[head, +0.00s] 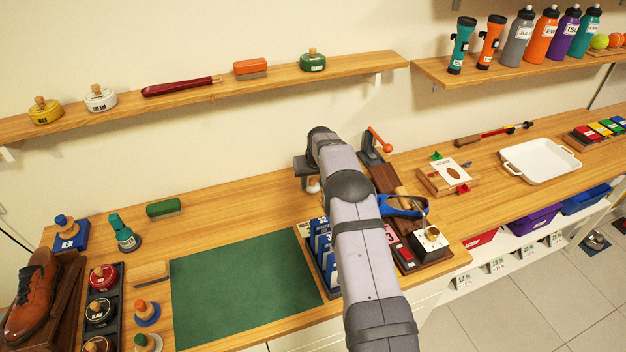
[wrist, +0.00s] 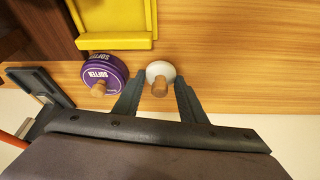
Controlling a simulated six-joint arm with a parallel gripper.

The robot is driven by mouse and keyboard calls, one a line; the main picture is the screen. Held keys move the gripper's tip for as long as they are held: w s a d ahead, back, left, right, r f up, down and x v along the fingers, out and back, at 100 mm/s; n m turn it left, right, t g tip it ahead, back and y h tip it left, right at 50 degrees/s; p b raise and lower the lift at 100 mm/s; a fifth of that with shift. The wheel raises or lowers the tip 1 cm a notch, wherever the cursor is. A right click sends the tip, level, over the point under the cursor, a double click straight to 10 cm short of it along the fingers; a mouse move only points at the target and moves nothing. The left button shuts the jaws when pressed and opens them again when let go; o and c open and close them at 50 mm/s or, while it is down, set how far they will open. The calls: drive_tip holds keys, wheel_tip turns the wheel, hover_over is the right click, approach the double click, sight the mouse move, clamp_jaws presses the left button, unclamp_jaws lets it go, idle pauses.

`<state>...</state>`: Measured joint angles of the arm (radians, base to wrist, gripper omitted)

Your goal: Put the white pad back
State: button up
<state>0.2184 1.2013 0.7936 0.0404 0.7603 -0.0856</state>
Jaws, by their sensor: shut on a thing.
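The white pad (wrist: 152,70) is round with a wooden knob. In the wrist view it sits between the fingertips of my gripper (wrist: 161,84), which is shut on its knob over a wooden surface. In the head view my gripper (head: 307,172) is in front of the wall behind the bench, and a small pale part of the pad (head: 313,186) shows below it. Whether the pad touches the surface is not clear. A purple tin marked SOFTEN (wrist: 104,66) with a wooden knob stands just left of the pad in the wrist view.
A yellow tray-like thing (wrist: 118,42) lies beyond the tin. The bench has a green mat (head: 240,290), blue numbered cards (head: 320,240) and a clamp with an orange handle (head: 378,140). Bare wood lies behind the mat.

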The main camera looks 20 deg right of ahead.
drive_tip(key=shift+f, duration=0.2)
drive_tip(key=o, duration=0.9)
drive_tip(key=shift+r, duration=0.3)
drive_tip(key=shift+s+r, duration=0.1)
drive_tip(key=shift+r, duration=0.2)
drive_tip(key=shift+b+v, duration=1.75)
drive_tip(key=shift+v, duration=3.9)
drive_tip(key=shift+s, duration=0.1)
